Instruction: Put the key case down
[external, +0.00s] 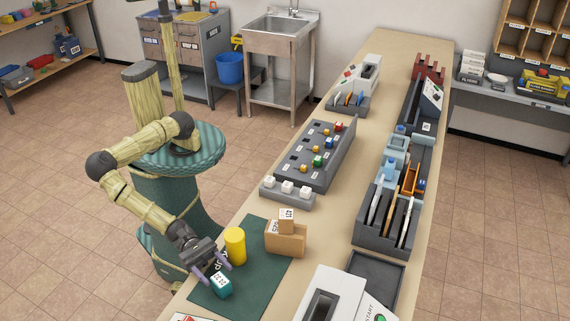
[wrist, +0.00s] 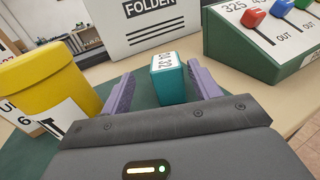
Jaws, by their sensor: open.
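The key case is most likely the small teal block (external: 221,287) with a white, numbered top. It appears to stand on the dark green mat (external: 262,240) near the counter's front end. In the wrist view the teal case (wrist: 170,85) stands upright between my two purple fingers. My gripper (external: 209,272) is open, its fingers on either side of the case; it also shows in the wrist view (wrist: 161,85). Gaps show between the fingers and the case.
A yellow cylinder (external: 235,248) stands close beside my gripper on the mat. A brown box (external: 285,240) with a small block on top is behind it. A grey panel with coloured knobs (external: 317,155) and a white machine (external: 325,297) are nearby. Bare mat lies around the case.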

